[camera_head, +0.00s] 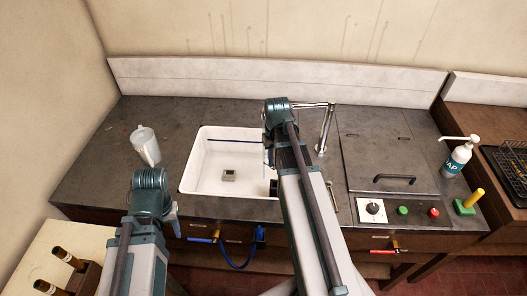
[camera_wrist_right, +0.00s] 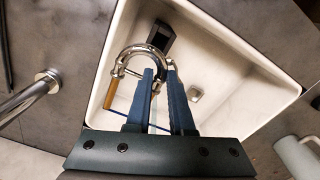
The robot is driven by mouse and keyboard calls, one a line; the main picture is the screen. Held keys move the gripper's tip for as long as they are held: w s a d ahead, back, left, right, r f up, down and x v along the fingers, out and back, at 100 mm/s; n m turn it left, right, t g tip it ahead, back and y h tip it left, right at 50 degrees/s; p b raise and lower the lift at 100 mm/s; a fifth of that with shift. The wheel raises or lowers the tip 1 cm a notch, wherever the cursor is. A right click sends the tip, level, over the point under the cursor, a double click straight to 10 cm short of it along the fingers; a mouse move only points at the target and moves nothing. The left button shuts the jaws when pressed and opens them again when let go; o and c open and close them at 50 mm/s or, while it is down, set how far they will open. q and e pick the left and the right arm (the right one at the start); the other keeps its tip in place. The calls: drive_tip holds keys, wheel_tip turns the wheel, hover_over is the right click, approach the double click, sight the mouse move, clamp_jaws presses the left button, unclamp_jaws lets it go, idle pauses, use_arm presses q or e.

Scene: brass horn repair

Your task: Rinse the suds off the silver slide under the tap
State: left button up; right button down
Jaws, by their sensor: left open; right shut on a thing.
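The silver slide (camera_wrist_right: 128,52), a bright U-shaped tube, shows in the right wrist view over the white sink (camera_head: 203,152). My right gripper (camera_wrist_right: 166,75) is shut on it. In the head view my right arm hides the slide and the right fingertips. No suds can be made out on the slide. The chrome tap (camera_head: 325,130) stands behind the sink's right side, its spout reaching left behind my right wrist. I cannot tell whether water runs. My left gripper (camera_head: 175,222) is open and empty near the counter's front edge, left of the sink.
A translucent jug (camera_head: 146,146) stands left of the sink. A small grey square (camera_head: 229,175) lies on the sink floor. The counter's left part is mostly clear.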

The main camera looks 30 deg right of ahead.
drive_tip(key=shift+s+r, duration=0.1)
drive_tip(key=s+d+r+p, duration=0.2)
drive_tip(key=s+r+p, duration=0.1)
drive_tip(key=s+p, duration=0.1)
drive_tip(key=shift+s+r, duration=0.2)
drive_tip(key=shift+r, duration=0.2)
idle(0.4)
